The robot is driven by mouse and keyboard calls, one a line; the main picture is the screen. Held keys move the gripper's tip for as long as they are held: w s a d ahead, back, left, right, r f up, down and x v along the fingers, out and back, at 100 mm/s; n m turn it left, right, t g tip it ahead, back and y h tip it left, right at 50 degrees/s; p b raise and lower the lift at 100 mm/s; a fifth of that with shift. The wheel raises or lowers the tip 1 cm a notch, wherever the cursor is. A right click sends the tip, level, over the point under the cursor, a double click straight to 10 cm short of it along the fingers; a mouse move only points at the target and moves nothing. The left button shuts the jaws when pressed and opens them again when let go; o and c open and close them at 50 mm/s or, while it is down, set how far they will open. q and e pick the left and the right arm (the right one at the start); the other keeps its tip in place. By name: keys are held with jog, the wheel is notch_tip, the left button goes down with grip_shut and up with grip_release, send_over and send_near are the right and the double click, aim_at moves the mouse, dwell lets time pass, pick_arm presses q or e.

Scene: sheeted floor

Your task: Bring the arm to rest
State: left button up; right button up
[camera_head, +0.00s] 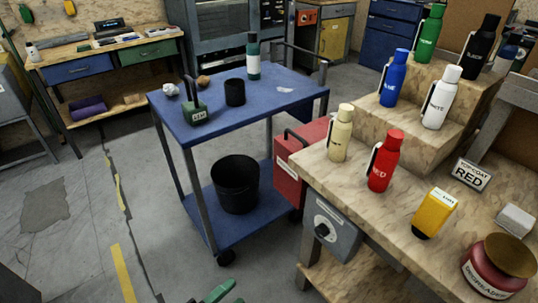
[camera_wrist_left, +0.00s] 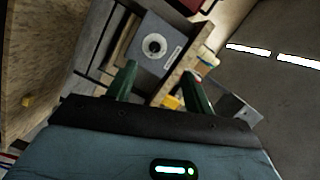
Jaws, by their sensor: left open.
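My left gripper (camera_head: 222,293) shows only as green fingertips at the bottom edge of the head view, below the blue cart and left of the wooden bench. In the left wrist view the gripper (camera_wrist_left: 160,85) has its two green fingers spread apart with nothing between them. A grey box with a round dial (camera_wrist_left: 154,45) lies beyond the fingers in that view. The rest of the left arm is out of the head view. My right gripper is in neither view.
A blue cart (camera_head: 217,129) holds a black bin (camera_head: 235,184) below. A grey box (camera_head: 331,228) hangs on the bench's front. Floor (camera_head: 70,240) at lower left is clear.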

pick_arm(q)
jog(key=s+a+n+g+y+p, duration=0.1)
jog(key=s+a+n+y+p, duration=0.2)
jog(key=s+n, duration=0.3)
jog(key=s+a+n+g+y+p, duration=0.1)
jog(key=s+a+n+y+p, duration=0.2)
jog(key=s+n, duration=0.4)
jog(key=s+a+f+n+g+y+p, duration=0.1)
jog(key=s+a+n+p, duration=0.4)
jog(key=s, duration=0.5)
jog(key=a+n+g+y, duration=0.1)
jog(key=n+y, duration=0.1)
jog(key=shift+y+p, duration=0.3)
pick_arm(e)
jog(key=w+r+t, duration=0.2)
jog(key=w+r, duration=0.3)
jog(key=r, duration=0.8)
pick_arm(q)
jog(key=shift+s+d, duration=0.1)
jog(key=shift+c, duration=0.4)
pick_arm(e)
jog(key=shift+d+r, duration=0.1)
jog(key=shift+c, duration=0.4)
